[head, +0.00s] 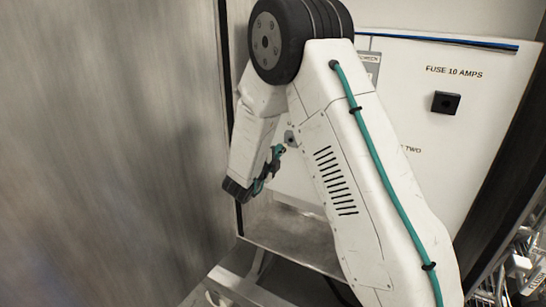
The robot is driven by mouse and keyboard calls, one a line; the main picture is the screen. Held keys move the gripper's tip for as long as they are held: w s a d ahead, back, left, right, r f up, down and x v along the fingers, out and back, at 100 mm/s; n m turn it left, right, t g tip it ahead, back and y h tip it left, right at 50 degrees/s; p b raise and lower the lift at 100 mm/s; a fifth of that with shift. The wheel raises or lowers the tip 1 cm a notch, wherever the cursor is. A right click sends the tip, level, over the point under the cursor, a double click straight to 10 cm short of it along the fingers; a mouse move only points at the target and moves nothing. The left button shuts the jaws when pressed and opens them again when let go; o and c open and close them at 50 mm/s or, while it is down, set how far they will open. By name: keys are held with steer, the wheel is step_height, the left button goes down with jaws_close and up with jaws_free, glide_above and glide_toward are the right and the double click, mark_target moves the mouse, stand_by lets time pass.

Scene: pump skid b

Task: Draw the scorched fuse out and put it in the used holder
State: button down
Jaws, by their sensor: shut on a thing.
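My gripper (276,156) is partly in view at the end of my bent arm, left of the white forearm and close to the panel's lower left part. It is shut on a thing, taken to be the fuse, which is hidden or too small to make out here. A black square fitting (446,103) with a dark centre sits on the white panel below the words "FUSE 10 AMPS". I cannot tell whether it is empty. No used holder can be made out. My forearm hides the middle of the panel.
The white panel (480,140) fills the back right, with a blue strip (450,42) along its top and part of a label reading "TWO". A grey metal wall (110,130) stands close on the left. A ledge (295,235) lies below the panel. Pipework (520,265) shows at lower right.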

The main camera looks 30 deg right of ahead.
steer(key=shift+w+d, duration=0.35)
steer(key=shift+d, duration=0.3)
steer(key=shift+x, duration=1.95)
stand_by(0.7)
steer(key=c, duration=1.3)
jaws_free()
steer(key=v, duration=0.7)
steer(key=shift+s+a, duration=0.2)
steer(key=shift+a, duration=0.1)
